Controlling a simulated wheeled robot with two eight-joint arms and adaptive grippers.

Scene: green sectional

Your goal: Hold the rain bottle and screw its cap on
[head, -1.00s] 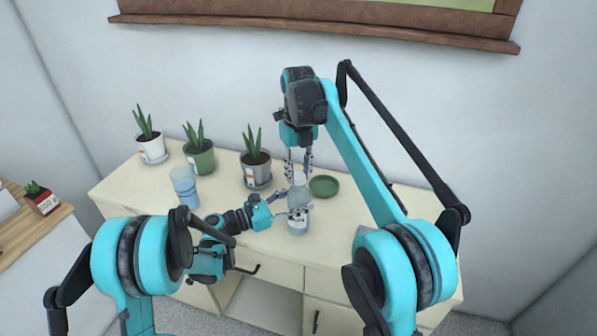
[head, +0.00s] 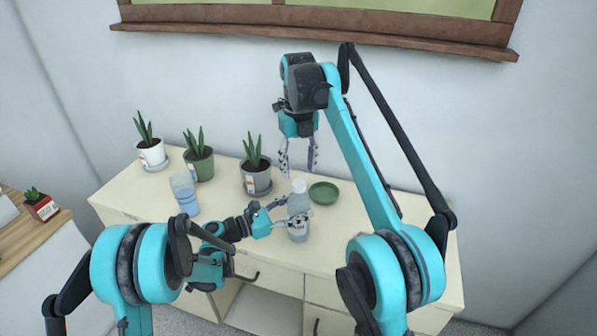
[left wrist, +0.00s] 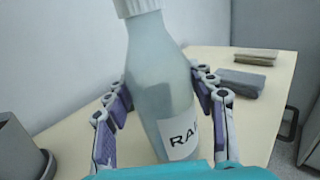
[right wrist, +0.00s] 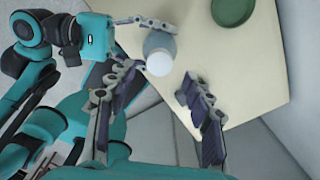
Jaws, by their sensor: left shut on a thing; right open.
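The rain bottle (head: 299,205) is a pale grey-blue bottle with a white label, standing near the cabinet's front edge. Its white cap (head: 298,186) sits on its neck; it also shows in the left wrist view (left wrist: 137,8) and in the right wrist view (right wrist: 160,64). I cannot tell how tight it is. My left gripper (head: 291,217) is shut around the bottle's body, a finger on each side (left wrist: 160,82). My right gripper (head: 299,170) is open and empty, pointing down above the cap, its fingers apart from it (right wrist: 155,78).
A green saucer (head: 324,192) lies just right of the bottle. A grey potted plant (head: 256,180), green potted plant (head: 200,166) and white potted plant (head: 151,155) stand along the back. A glass of blue water (head: 185,194) stands left.

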